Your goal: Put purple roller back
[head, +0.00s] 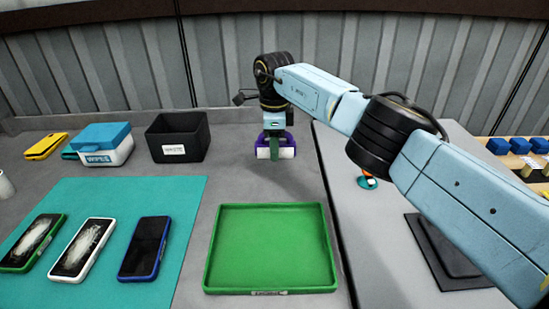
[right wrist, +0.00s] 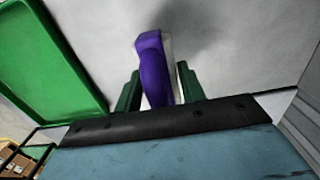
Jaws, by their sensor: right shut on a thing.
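The purple roller (head: 263,152) has a purple handle part and a white cylinder. My right gripper (head: 274,150) is shut on it, beyond the far edge of the green tray in the head view. In the right wrist view the roller (right wrist: 153,66) stands between the two green fingers of the gripper (right wrist: 158,88). A dark shadow lies on the grey table near it; I cannot tell how high it is held. My left gripper is not in view.
An empty green tray (head: 270,248) lies in front. A black waste bin (head: 178,138) and a blue-lidded wipes box (head: 103,145) stand at the back left. Several phones lie on a teal mat (head: 187,190). A dark pad (head: 446,258) lies right. Grey table around the roller is clear.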

